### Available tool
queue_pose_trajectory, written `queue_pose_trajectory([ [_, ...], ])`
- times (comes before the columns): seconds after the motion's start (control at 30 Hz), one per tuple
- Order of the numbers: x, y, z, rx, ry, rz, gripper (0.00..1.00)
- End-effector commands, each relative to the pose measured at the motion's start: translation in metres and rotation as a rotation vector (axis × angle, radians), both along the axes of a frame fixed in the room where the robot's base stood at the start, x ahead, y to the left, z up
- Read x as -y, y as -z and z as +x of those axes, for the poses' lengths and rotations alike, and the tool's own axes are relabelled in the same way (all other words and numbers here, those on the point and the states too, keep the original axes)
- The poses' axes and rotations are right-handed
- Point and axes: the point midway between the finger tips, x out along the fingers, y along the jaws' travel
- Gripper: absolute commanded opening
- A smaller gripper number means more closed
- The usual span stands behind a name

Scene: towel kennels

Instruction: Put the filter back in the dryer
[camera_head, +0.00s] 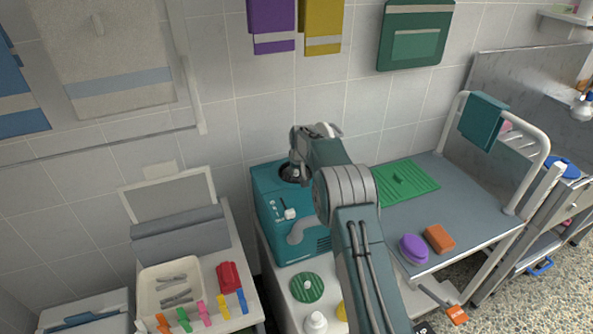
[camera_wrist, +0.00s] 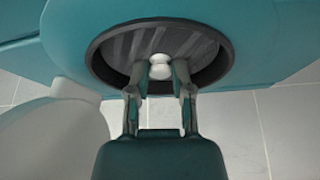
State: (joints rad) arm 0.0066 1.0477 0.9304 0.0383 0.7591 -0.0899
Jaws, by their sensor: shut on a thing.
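The dryer (camera_head: 272,203) is a teal box standing against the tiled wall, with a dark round opening (camera_head: 291,175) on its top. In the wrist view, the opening's dark ring (camera_wrist: 97,65) surrounds a dark grey ribbed disc, the filter (camera_wrist: 122,52). My gripper (camera_wrist: 160,80) is shut on the filter's white knob (camera_wrist: 160,67). The filter lies within the ring's outline; I cannot tell whether it is fully seated. In the head view, my arm's end is over the opening and hides most of the filter.
A green striped disc with a white knob (camera_head: 307,288) and a white bottle (camera_head: 316,322) stand before the dryer. Right is a grey table (camera_head: 450,195) with a green mat (camera_head: 404,182), purple brush (camera_head: 413,248) and orange block (camera_head: 439,238). Left is a cream tray (camera_head: 147,286) with coloured clips.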

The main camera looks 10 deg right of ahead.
Motion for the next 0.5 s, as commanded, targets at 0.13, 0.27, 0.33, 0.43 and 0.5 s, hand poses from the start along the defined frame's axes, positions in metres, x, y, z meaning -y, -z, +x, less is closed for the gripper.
queue_pose_trajectory([
  [0.13, -0.0001, -0.0001, 0.0, 0.0, 0.0, 0.0, 0.0],
  [0.27, -0.0001, -0.0002, 0.0, 0.0, 0.0, 0.0, 0.33],
  [0.33, -0.0001, -0.0002, 0.0, 0.0, 0.0, 0.0, 0.65],
  [0.43, 0.0, -0.0003, 0.0001, 0.0, 0.0, 0.0, 0.69],
  [0.5, 0.0, -0.0003, 0.0001, 0.0, 0.0, 0.0, 0.69],
])
